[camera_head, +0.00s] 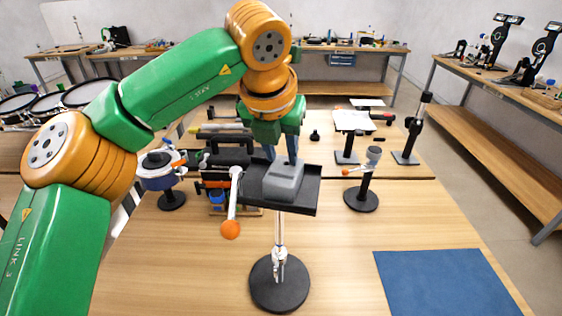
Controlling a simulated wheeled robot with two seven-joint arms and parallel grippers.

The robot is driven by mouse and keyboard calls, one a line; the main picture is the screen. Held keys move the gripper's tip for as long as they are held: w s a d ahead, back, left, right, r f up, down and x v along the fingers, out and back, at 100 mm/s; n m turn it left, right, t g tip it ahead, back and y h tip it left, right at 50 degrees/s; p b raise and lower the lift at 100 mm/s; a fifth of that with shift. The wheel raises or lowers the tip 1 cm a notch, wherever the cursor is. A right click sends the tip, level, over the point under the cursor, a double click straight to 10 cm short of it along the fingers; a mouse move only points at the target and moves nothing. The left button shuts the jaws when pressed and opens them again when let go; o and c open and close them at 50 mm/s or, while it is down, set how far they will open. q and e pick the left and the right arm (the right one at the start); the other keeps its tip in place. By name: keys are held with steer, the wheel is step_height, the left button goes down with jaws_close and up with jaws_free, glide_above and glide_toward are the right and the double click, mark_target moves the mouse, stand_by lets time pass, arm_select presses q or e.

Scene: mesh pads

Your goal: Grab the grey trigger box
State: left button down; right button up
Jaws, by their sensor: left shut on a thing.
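The grey trigger box (284,181) sits on a black tray (303,203) on top of a stand with a round black base (280,284). My left gripper (283,160) reaches down from above and is shut on the box, with a finger at its upper part. The box appears level with the tray; whether it is lifted at all cannot be told. My right gripper is not in view.
A white stick with an orange ball (230,229) hangs at the tray's left. A blue mat (446,282) lies at front right. A small stand with a grey cup (373,156) is to the right, and a blue-white pot (160,176) to the left.

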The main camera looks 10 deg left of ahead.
mark_target(293, 179)
arm_select(q)
steer(key=s+d+r, duration=0.1)
steer(key=s+r, duration=0.1)
steer(key=r, duration=0.1)
steer(key=d+r+b, duration=0.1)
steer(key=shift+s+d+r, duration=0.2)
steer(key=shift+s+d, duration=0.1)
steer(key=shift+s, duration=0.1)
steer(key=s+d+r, duration=0.3)
steer(key=s+r, duration=0.1)
steer(key=s, duration=0.3)
steer(key=shift+s+d+r, duration=0.2)
steer(key=shift+d+r, duration=0.05)
steer(key=c, duration=0.6)
jaws_free()
steer(key=shift+s, duration=0.2)
steer(key=shift+o, duration=1.4)
steer(key=shift+w, duration=0.1)
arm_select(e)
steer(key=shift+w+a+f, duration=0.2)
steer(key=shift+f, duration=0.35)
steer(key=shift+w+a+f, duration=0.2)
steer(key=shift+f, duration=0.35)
arm_select(q)
steer(key=shift+r, duration=0.1)
